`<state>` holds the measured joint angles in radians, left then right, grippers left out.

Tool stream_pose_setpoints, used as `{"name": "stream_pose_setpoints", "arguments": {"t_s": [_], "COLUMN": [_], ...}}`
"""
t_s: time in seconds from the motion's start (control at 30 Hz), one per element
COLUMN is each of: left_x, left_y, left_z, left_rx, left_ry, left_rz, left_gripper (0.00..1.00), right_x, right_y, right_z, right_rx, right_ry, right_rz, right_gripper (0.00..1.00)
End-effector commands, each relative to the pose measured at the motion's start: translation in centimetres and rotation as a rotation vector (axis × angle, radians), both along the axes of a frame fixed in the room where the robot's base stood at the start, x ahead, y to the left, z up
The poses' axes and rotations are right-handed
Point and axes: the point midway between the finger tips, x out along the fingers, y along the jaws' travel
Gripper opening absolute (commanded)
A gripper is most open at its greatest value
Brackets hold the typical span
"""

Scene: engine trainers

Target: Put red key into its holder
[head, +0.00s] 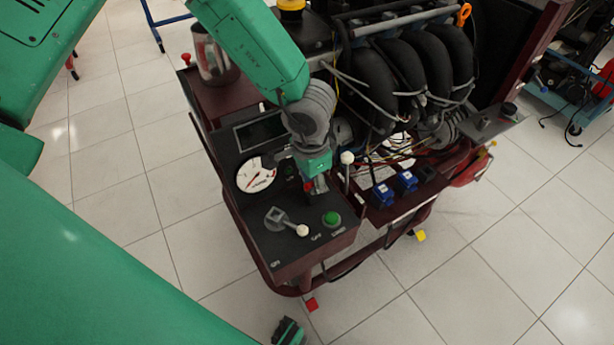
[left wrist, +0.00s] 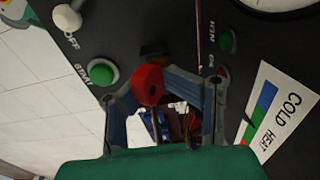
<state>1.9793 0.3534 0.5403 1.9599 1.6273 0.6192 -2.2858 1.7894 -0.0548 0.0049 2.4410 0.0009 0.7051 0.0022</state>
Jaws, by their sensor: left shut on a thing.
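My left gripper (head: 313,188) is over the engine trainer's black control panel, between the gauge and the white-knobbed lever. In the left wrist view its two fingers (left wrist: 160,90) are shut on the red key (left wrist: 150,84). A dark round fitting (left wrist: 156,49), which looks like the key holder, sits on the panel just beyond the key. The key overlaps its edge in the picture, and I cannot tell whether they touch or whether the key is in it. In the head view the gripper mostly hides this spot. Part of my right gripper (head: 288,332) shows at the bottom edge.
A green START button (head: 332,218), a white-knobbed switch (head: 302,230) and a round gauge (head: 257,175) surround the gripper. A white-topped lever (head: 347,158) stands close on its right. Blue relays (head: 383,194) and engine hoses are farther right.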

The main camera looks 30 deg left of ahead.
Motion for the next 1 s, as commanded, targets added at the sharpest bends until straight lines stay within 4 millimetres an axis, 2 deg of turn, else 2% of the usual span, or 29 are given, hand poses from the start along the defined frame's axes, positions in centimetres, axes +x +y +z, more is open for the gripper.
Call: {"name": "stream_pose_setpoints", "arguments": {"t_s": [0.03, 0.37, 0.4, 0.47, 0.73, 0.77, 0.8, 1.0], "left_x": [-0.59, -0.71, -0.73, -0.77, -0.56, -0.54, -0.52, -0.45], "left_y": [-0.67, -0.8, -0.79, -0.78, -0.6, -0.58, -0.57, -0.53], "left_z": [-0.69, -0.69, -0.67, -0.65, -0.48, -0.48, -0.46, -0.39], "left_rx": [-0.013, -0.019, -0.02, -0.019, -0.014, -0.015, -0.014, -0.014], "left_ry": [0.013, 0.009, 0.009, 0.01, 0.005, 0.004, 0.004, 0.002], "left_rz": [-0.005, -0.006, -0.006, -0.006, -0.004, -0.004, -0.004, -0.003], "left_gripper": [0.0, 0.0, 0.16, 0.36, 0.36, 0.47, 0.51, 0.51], "right_x": [0.01, -0.01, 0.0, 0.0, 0.01, 0.01, 0.01, 0.01], "right_y": [-0.01, -0.01, -0.01, -0.01, -0.01, -0.01, -0.01, -0.01], "right_z": [-0.14, -0.05, -0.04, -0.04, 0.0, 0.01, 0.01, 0.02], "right_rx": [0.0, 0.0, 0.0, 0.0, 0.0, 0.0, 0.0, 0.0], "right_ry": [0.0, 0.0, 0.0, 0.0, 0.0, 0.0, 0.0, 0.0], "right_rz": [0.0, 0.0, 0.0, 0.0, 0.0, 0.0, 0.0, 0.0], "right_gripper": [0.43, 0.43, 0.43, 0.43, 0.43, 0.43, 0.43, 0.43]}}
